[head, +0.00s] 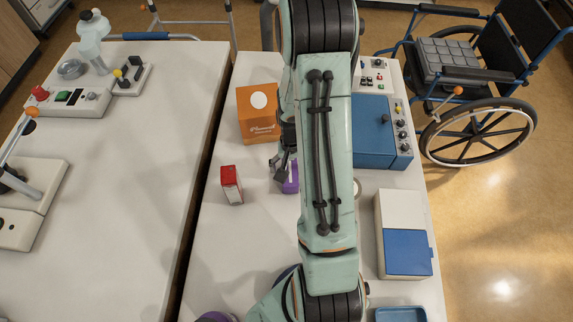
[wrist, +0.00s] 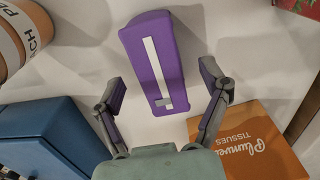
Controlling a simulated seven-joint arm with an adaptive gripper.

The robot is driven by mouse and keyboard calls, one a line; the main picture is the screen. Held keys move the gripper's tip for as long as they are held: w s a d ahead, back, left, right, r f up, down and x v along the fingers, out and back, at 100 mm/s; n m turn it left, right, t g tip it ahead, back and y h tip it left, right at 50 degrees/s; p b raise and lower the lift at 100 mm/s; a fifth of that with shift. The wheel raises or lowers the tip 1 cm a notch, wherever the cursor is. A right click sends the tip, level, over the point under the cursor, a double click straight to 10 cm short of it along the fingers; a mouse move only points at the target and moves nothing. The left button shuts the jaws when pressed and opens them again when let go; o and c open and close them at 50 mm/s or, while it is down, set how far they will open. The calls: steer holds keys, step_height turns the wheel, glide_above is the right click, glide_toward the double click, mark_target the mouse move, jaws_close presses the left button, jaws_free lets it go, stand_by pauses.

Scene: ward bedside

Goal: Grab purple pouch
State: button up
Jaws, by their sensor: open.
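The purple pouch (wrist: 150,58) has a white strip with a short foot down its face and lies on the white table top in the wrist view. In the head view only a bit of the purple pouch (head: 291,177) shows, as my arm and gripper hide the rest. My gripper (wrist: 163,84) is open, with one finger on each side of the pouch's near end in the wrist view. The fingers look apart from the pouch, and nothing is held. In the head view my gripper (head: 281,166) is partly hidden behind my arm.
An orange tissue box (head: 258,118) and a small red-and-white box (head: 231,186) stand left of the pouch. A blue device (head: 374,135) and a white box with a blue panel (head: 406,240) are right. A lettered cylinder (wrist: 24,32) stands close by in the wrist view.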

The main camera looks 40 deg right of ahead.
mark_target(290, 169)
steer(key=shift+f, duration=1.6)
steer(key=c, duration=1.3)
steer(key=shift+r, duration=0.1)
